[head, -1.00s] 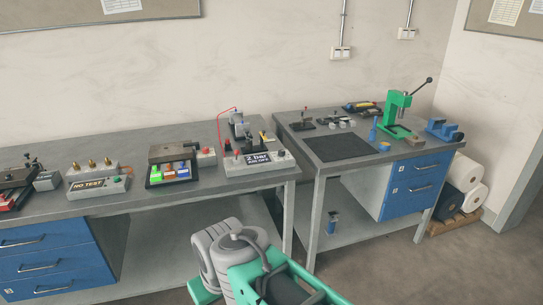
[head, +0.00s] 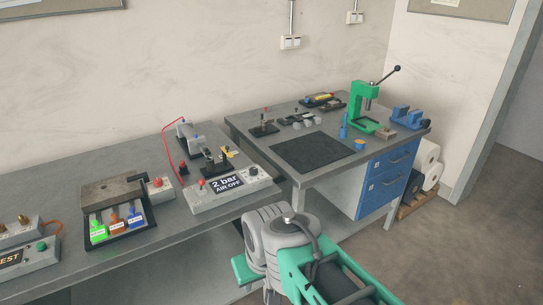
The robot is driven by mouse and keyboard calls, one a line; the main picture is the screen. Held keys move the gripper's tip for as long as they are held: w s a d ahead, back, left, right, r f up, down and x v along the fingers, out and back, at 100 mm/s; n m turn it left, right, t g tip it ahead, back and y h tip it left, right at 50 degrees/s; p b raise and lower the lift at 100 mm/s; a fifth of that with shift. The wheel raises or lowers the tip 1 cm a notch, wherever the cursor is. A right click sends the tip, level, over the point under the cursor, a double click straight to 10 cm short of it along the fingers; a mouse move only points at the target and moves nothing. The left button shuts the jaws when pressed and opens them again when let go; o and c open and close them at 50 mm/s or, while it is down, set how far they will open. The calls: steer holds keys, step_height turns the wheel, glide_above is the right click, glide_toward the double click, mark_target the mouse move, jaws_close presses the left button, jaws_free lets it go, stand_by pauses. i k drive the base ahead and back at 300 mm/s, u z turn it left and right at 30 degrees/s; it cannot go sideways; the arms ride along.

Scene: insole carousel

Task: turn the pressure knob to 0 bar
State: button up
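The pressure box (head: 228,190) is a light grey unit near the right end of the left bench. Its dark display reads "2 bar" and "AIR OFF". A small dark knob (head: 254,171) sits on top at its right end, and a red button (head: 201,183) at its left end. I cannot read any marking on the knob. Grey and green links of my arm show at the bottom middle, in front of the bench. The fingers of my gripper cannot be made out, and nothing of mine touches the box.
Behind the box stand a small clamp fixture and a red hose (head: 168,150). A press-like block with coloured tags (head: 115,190) is to the left. The right bench holds a black mat (head: 312,151), a green press (head: 364,110) and a blue vise (head: 406,117). Floor is open at right.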

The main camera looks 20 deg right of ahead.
mark_target(253, 171)
steer(key=u, duration=0.15)
steer(key=i, duration=0.7)
steer(key=u, duration=0.95)
steer(key=i, duration=0.45)
steer(key=u, duration=0.5)
